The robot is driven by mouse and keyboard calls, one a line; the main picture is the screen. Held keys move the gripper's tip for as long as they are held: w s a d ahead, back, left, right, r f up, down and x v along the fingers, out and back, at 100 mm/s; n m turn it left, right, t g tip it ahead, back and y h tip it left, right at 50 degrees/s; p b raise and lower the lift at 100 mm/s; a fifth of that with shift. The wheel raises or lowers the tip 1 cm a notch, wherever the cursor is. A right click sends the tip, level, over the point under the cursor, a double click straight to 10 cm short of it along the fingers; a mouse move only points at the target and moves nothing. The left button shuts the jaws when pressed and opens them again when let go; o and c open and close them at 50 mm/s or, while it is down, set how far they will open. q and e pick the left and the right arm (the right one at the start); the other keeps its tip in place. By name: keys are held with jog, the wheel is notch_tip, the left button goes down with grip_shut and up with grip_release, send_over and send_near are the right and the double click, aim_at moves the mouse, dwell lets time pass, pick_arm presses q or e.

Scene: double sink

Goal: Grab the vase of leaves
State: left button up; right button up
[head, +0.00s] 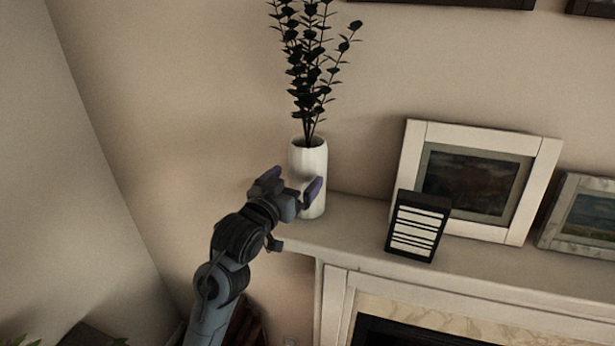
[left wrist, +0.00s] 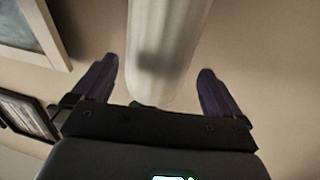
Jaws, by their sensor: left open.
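A white ribbed vase (head: 311,160) with tall dark leaves (head: 312,65) stands upright at the left end of the mantel shelf. My left gripper (head: 289,184) is open in front of the vase's lower half and hides part of it. In the left wrist view the vase (left wrist: 166,50) shows ahead, between the two spread purple fingers of my left gripper (left wrist: 158,86). A gap shows on each side of the vase, and I see no finger touching it. My right gripper is not in view.
On the mantel (head: 350,218), right of the vase, stand a small black item with white stripes (head: 417,228), a white-framed picture (head: 470,186) and another frame (head: 585,222). The wall is close behind the vase. Open space lies left of the mantel's end.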

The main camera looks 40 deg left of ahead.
aim_at(299, 175)
pick_arm(q)
jog(key=p+x, duration=0.1)
jog(key=x, duration=0.3)
jog(key=shift+w+p, duration=0.2)
jog(key=shift+p, duration=0.2)
jog(key=shift+w+f, duration=0.1)
jog(key=shift+w, duration=0.3)
jog(key=c, duration=1.1)
jog(key=shift+c, duration=1)
jog(key=shift+r, duration=0.25)
